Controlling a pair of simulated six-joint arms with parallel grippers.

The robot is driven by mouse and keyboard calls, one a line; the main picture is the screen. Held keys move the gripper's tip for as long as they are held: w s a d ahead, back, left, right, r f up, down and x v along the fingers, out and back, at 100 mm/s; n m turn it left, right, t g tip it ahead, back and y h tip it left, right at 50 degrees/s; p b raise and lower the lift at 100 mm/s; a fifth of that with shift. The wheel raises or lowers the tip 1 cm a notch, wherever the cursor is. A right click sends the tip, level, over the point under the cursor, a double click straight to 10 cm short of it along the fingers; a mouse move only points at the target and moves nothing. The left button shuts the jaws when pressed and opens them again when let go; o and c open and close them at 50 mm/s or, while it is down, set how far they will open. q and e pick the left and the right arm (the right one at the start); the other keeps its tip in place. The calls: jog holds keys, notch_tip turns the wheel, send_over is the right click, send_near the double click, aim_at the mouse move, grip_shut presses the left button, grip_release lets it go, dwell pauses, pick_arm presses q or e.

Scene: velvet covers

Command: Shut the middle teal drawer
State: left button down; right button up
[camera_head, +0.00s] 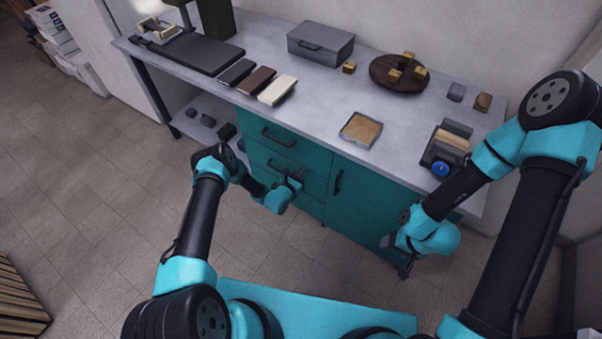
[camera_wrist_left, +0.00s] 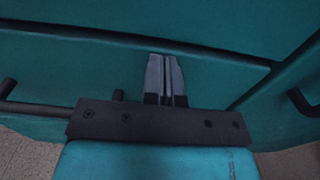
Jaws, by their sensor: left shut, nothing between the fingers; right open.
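The teal cabinet's middle drawer (camera_head: 262,160) is below the top drawer (camera_head: 262,124). It looks nearly flush with the cabinet; I cannot tell whether a small gap remains. My left gripper (camera_head: 293,182) is shut and empty at its front, hiding part of the face and handle. In the left wrist view, the shut fingers (camera_wrist_left: 166,78) point at the teal drawer front (camera_wrist_left: 215,85), against it or very close. A dark bar handle (camera_wrist_left: 35,108) lies to their left. My right gripper (camera_head: 404,269) is open and empty, low before the cabinet's right end.
A teal door with a dark vertical handle (camera_head: 338,182) is right of the drawers. The grey worktop (camera_head: 330,100) above carries a metal box (camera_head: 320,45), a round wooden board (camera_head: 385,82), a small tray (camera_head: 361,130) and several notebooks. Tiled floor (camera_head: 100,180) is clear at left.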

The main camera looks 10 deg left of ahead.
pick_arm(q)
jog(key=v, duration=1.4)
jog(key=shift+f, duration=0.1)
jog(key=s+d+r+m+g+h, duration=0.3)
jog(key=s+d+m+g+h, duration=0.1)
jog(key=s+m+g, duration=0.3)
jog(key=s+d+r+m+g+h, duration=0.3)
jog(key=s+d+m+g, duration=0.15)
jog(key=s+g, duration=0.3)
jog(key=s+a+r+m+g+y, duration=0.55)
jog(key=s+a+m+y, duration=0.25)
jog(key=s+a+m, duration=0.3)
jog(key=w+a+r+m+t+y, duration=0.1)
jog(key=w+r+m+t+y, duration=0.1)
jog(key=w+r+m+t, duration=0.2)
jog(key=r+m, duration=0.1)
jog(key=m, duration=0.2)
jog(key=shift+w+r, duration=0.25)
jog(key=shift+w, duration=0.15)
